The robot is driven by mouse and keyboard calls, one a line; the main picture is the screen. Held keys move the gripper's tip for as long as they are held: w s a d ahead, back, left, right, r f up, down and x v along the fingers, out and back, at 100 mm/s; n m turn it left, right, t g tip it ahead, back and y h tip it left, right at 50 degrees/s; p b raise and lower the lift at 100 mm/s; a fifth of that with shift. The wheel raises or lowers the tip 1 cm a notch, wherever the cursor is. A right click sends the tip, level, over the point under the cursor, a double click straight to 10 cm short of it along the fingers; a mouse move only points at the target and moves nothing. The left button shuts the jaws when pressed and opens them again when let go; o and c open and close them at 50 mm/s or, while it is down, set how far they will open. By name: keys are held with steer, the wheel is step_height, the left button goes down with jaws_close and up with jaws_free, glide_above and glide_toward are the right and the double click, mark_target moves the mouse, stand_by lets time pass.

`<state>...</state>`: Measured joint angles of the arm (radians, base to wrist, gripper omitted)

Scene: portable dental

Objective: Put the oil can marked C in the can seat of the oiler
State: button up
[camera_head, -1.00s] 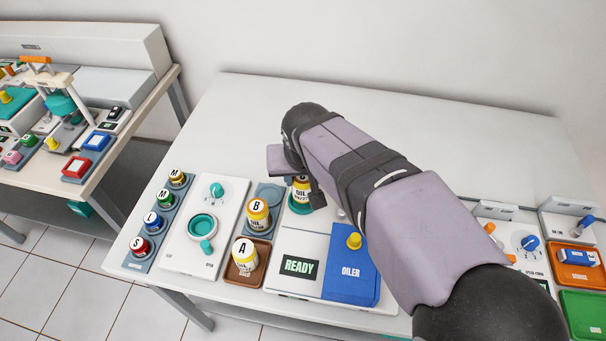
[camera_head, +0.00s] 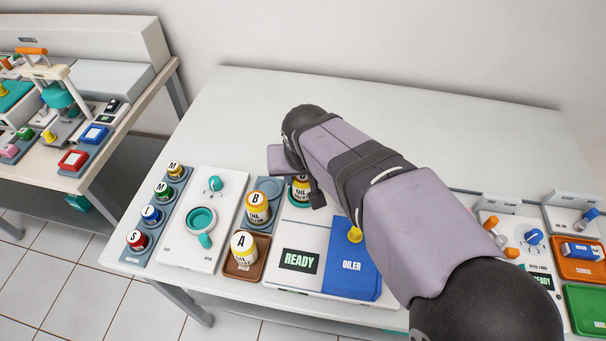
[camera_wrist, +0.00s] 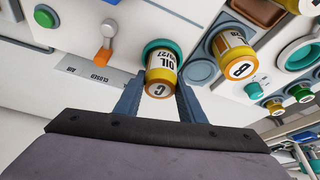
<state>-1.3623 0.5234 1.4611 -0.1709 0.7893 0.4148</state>
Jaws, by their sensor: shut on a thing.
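The oil can marked C (camera_wrist: 160,76) is yellow and white with a dark band, its lettered end toward the wrist camera. My gripper (camera_wrist: 158,86) is shut on it, one finger on each side. The can's far end is at the teal ring of the can seat (camera_wrist: 153,46); whether it is fully down in the ring I cannot tell. In the head view the can (camera_head: 300,188) shows partly beside my arm, over the teal seat at the oiler's back left. The oiler (camera_head: 350,265) has a blue part with a yellow knob and a READY display.
Can B (camera_head: 257,207) stands in a grey rack close to the left, with an empty round place behind it. Can A (camera_head: 243,247) stands in a brown tray (camera_head: 257,270). An orange lever (camera_wrist: 105,47) is near the gripper. The table behind is clear.

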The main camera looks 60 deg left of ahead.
steer(key=shift+f, duration=0.1)
steer(key=o, duration=1.2)
steer(key=shift+v, duration=3.7)
